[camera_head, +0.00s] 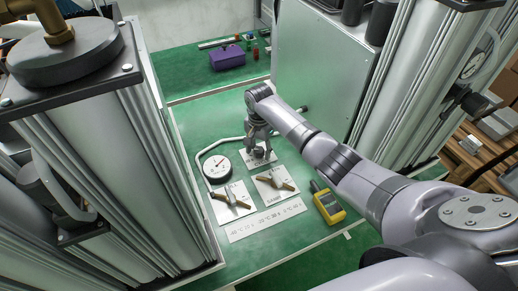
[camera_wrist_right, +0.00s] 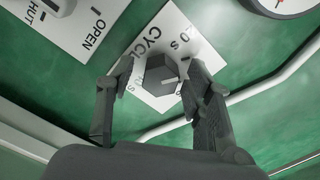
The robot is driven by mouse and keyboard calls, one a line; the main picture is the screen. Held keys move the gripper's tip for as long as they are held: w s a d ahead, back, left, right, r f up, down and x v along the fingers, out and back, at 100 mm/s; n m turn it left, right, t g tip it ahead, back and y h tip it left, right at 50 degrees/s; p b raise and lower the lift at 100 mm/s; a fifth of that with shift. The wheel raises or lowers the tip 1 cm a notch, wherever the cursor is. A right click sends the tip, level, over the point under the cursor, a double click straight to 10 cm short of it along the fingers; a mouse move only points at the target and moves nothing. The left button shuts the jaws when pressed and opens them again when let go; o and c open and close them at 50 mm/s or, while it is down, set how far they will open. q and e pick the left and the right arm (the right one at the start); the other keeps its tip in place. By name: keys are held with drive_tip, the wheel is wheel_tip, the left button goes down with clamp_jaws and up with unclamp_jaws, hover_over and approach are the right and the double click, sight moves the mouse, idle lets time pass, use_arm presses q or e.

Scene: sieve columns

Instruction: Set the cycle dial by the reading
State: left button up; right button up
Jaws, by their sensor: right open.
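The cycle dial is a dark knob (camera_wrist_right: 160,78) with a pale pointer line, on a white plate (camera_wrist_right: 178,38) marked "CYCLE" in the right wrist view. My right gripper (camera_wrist_right: 158,92) is open, its two fingers on either side of the knob; whether they touch it I cannot tell. In the head view my right gripper (camera_head: 260,145) points down over this plate (camera_head: 262,159) and hides most of the dial. A round white gauge (camera_head: 216,167) with a black rim stands to its left; its reading is too small to tell. My left gripper is not in view.
Two white plates with brass handles (camera_head: 233,197) (camera_head: 276,182) and a printed strip (camera_head: 265,222) lie nearer. A yellow handheld device (camera_head: 328,205) is at right. Tall metal columns (camera_head: 95,150) flank the green surface. A purple box (camera_head: 227,58) lies at the back.

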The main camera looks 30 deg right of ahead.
clamp_jaws()
idle(0.5)
drive_tip(key=shift+r+m+p, duration=0.15)
drive_tip(key=shift+m+p, duration=0.25)
drive_tip(key=shift+p, duration=0.25)
drive_tip(key=m+p, duration=0.3)
drive_tip(key=p, duration=0.1)
drive_tip(key=shift+a+r+m, duration=0.1)
drive_tip(key=shift+m, duration=0.3)
drive_tip(key=m+p, duration=0.2)
drive_tip(key=m, duration=0.1)
drive_tip(key=shift+f+m+p, duration=0.2)
drive_tip(key=shift+m+p, duration=0.45)
drive_tip(key=shift+m, duration=1.45)
